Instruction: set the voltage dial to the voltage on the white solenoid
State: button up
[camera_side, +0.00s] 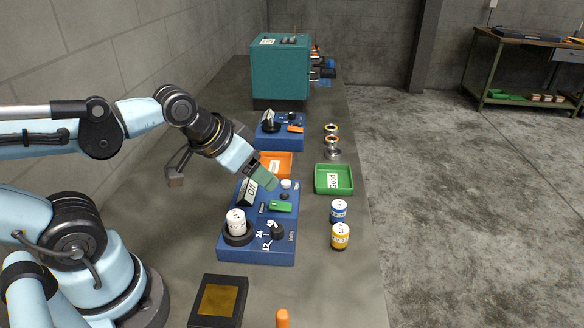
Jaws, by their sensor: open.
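The white solenoid (237,220) stands upright in a round black socket at the left of the blue test box. Its printed voltage is too small to read surely. The black voltage dial (277,230) sits on the same box, to the right of the solenoid, with "24" and "12" printed at its left. I cannot tell surely which number its pointer faces. My gripper (266,180) is open and empty, tilted down over the back part of the box, beside its display and behind the dial. It is apart from the dial and the solenoid.
The blue test box (255,257) also bears a green switch (280,206) and a display (249,191). Blue (338,211) and yellow (340,236) solenoids stand to the right. A green bin (349,180) and an orange bin (288,158) lie behind.

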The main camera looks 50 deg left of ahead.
jog(key=shift+c, duration=0.4)
jog(key=shift+c, duration=0.3)
notch_tip(320, 180, up, 3)
jog(key=m+g, duration=0.7)
jog(key=m, duration=0.3)
send_over(277, 228)
jog(key=shift+f, duration=6.2)
grip_shut()
